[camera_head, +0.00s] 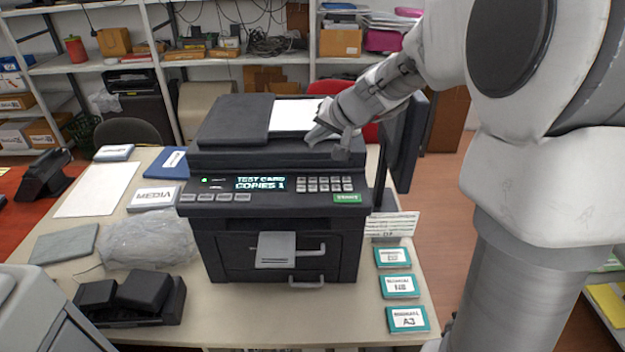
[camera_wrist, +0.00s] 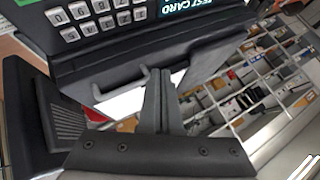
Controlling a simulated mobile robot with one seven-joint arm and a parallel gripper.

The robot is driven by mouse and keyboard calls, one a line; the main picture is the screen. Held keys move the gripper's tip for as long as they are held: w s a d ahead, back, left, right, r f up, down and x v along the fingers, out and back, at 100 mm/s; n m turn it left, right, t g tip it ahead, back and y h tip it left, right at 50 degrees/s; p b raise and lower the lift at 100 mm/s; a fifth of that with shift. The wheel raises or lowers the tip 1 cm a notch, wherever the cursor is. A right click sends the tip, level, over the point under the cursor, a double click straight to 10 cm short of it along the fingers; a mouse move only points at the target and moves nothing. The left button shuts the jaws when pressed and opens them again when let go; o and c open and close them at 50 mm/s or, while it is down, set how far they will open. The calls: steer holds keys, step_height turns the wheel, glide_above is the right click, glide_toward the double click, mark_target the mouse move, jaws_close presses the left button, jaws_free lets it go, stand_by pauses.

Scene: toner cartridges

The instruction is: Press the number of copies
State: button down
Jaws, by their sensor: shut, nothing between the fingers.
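The black copier (camera_head: 280,230) stands on the table. Its lit display (camera_head: 260,184) reads "TEST CARD" and "COPIES 1". The number keypad (camera_head: 330,184) is right of the display, with pale keys in rows. A green button (camera_head: 347,198) sits below it. My gripper (camera_head: 343,153) is shut and empty, above and behind the keypad near the copier's top, apart from the keys. In the wrist view, the shut fingers (camera_wrist: 161,85) point toward the copier. The keypad (camera_wrist: 98,18) is at upper left there, and part of the display (camera_wrist: 190,12) shows at the top.
A white sheet (camera_head: 294,115) lies on the copier's top. A dark upright panel (camera_head: 404,145) stands at its right. Teal boxes (camera_head: 397,286) line the table's right edge. A plastic-wrapped bundle (camera_head: 150,240) and a black device (camera_head: 135,297) are at left.

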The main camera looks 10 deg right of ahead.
steer(key=b, duration=0.5)
glide_above(313, 180)
steer(key=f, duration=0.4)
steer(key=s+f, duration=0.1)
steer(key=f, duration=0.2)
steer(key=shift+d, duration=0.15)
steer(key=shift+f+b, duration=0.7)
steer(key=shift+b, duration=0.25)
steer(key=shift+f, duration=0.15)
stand_by(0.4)
steer(key=shift+f+b, duration=0.3)
steer(key=shift+b, duration=0.4)
steer(key=shift+f+b, duration=0.35)
steer(key=shift+b, duration=0.15)
stand_by(0.4)
steer(key=shift+r, duration=0.1)
steer(key=shift+r+p, duration=0.45)
steer(key=shift+r, duration=0.25)
steer(key=shift+r, duration=0.1)
